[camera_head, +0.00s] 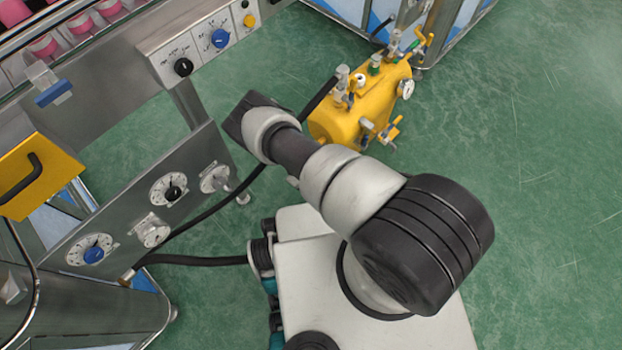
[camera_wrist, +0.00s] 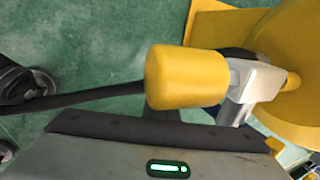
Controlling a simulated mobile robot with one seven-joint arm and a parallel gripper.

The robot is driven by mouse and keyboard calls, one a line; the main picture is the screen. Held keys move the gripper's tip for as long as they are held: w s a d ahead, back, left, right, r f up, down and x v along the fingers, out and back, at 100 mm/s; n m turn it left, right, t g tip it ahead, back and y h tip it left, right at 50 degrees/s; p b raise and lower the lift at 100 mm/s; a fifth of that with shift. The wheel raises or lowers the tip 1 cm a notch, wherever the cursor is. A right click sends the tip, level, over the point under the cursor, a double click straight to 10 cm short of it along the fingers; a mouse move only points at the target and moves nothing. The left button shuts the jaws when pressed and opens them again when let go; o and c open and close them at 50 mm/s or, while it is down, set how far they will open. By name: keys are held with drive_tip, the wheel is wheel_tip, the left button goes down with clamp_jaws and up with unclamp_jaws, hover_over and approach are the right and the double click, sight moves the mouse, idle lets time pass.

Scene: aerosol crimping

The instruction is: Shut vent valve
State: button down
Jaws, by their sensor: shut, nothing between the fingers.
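A yellow tank (camera_head: 345,115) stands on the floor with several valves and fittings. One side valve with a yellow handle (camera_head: 390,131) sits low on its right. In the wrist view a rounded yellow handle (camera_wrist: 187,78) on a grey metal valve body (camera_wrist: 258,82) projects from the yellow tank (camera_wrist: 298,65). I cannot tell for certain which fitting this is. My gripper (camera_wrist: 160,128) is shut and empty, just below the handle in the picture; whether they touch is unclear. In the head view my gripper is not visible, and my arm covers part of the scene.
A dark hose (camera_wrist: 90,100) runs behind the handle. A steel panel with dials (camera_head: 172,190) and a yellow cover (camera_head: 40,175) stand at left. A pressure gauge (camera_head: 407,89) is on the tank. Green floor (camera_head: 540,180) at right is clear.

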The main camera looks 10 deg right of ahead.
drive_tip(key=shift+w+d+f+t+h, duration=0.15)
drive_tip(key=shift+w+d+t+h, duration=0.15)
drive_tip(key=shift+d+h, duration=0.1)
drive_tip(key=shift+a, duration=0.15)
idle(0.4)
